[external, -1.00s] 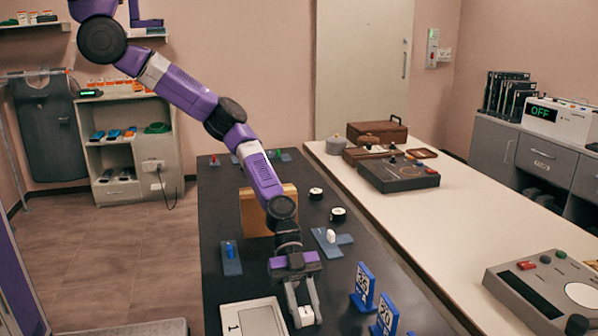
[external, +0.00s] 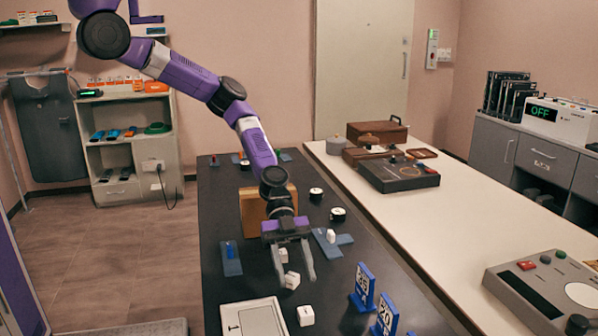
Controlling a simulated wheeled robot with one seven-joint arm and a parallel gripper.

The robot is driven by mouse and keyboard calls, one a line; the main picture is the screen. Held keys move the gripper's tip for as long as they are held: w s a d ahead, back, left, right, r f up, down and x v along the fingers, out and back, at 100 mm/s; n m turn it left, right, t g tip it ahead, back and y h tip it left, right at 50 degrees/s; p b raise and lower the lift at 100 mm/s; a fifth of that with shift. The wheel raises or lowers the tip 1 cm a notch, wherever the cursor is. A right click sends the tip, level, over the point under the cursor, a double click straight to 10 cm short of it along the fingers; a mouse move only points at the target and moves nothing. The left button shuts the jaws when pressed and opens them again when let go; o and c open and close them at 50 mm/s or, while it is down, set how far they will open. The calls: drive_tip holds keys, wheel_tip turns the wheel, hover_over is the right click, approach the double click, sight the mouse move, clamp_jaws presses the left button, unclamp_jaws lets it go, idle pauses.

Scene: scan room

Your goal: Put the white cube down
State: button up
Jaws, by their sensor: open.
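A white cube (external: 305,315) rests on the dark bench beside the right edge of the framed white panel. A second white block (external: 292,280) shows at my gripper's fingertips, near the left finger; whether it touches the finger or rests on the bench I cannot tell. My gripper (external: 298,284) points down with its fingers spread, behind the nearer cube and apart from it. A small pale shape (external: 283,255) shows higher between the fingers; I cannot tell what it is.
The framed white panel (external: 252,318) lies at the front. Blue number stands (external: 364,287) stand to the right. A blue holder with a white piece (external: 331,237) and a wooden block (external: 254,212) are behind. A blue holder (external: 231,258) lies left.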

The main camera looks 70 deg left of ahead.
drive_tip(key=shift+v, duration=1.15)
drive_tip(key=shift+a+r, duration=0.1)
drive_tip(key=shift+r, duration=0.05)
drive_tip(key=s+d+r+n+h, duration=0.1)
drive_tip(key=s+d+r+h, duration=0.4)
drive_tip(key=d+r, duration=0.4)
drive_tip(key=s+d+r+h, duration=0.2)
drive_tip(key=s+d+r, duration=0.5)
drive_tip(key=r, duration=0.4)
drive_tip(key=w+a+r+n+t+h, duration=0.2)
drive_tip(key=r+n+t, duration=0.3)
drive_tip(key=r, duration=0.2)
drive_tip(key=w+a+r+n+t+h, duration=0.1)
drive_tip(key=a+r+n+t, duration=0.1)
drive_tip(key=r+n+t, duration=0.4)
drive_tip(key=w+a+f+n+t+y, duration=0.1)
drive_tip(key=a+f+n+t+y, duration=0.4)
drive_tip(key=a+y, duration=0.5)
drive_tip(key=w+a+f+n+t+y, duration=0.2)
drive_tip(key=a+f+n+t+y, duration=0.3)
drive_tip(key=a, duration=0.9)
drive_tip(key=s+a+f+m+g+y, duration=0.2)
drive_tip(key=s+a+f+g+y, duration=0.1)
drive_tip(key=s+a, duration=0.6)
drive_tip(key=s+a+f+m+g+y, duration=0.2)
drive_tip(key=s+a+f, duration=0.4)
drive_tip(key=a, duration=1)
drive_tip(key=s+g+y, duration=0.1)
drive_tip(key=s+y, duration=0.1)
drive_tip(key=s, duration=0.1)
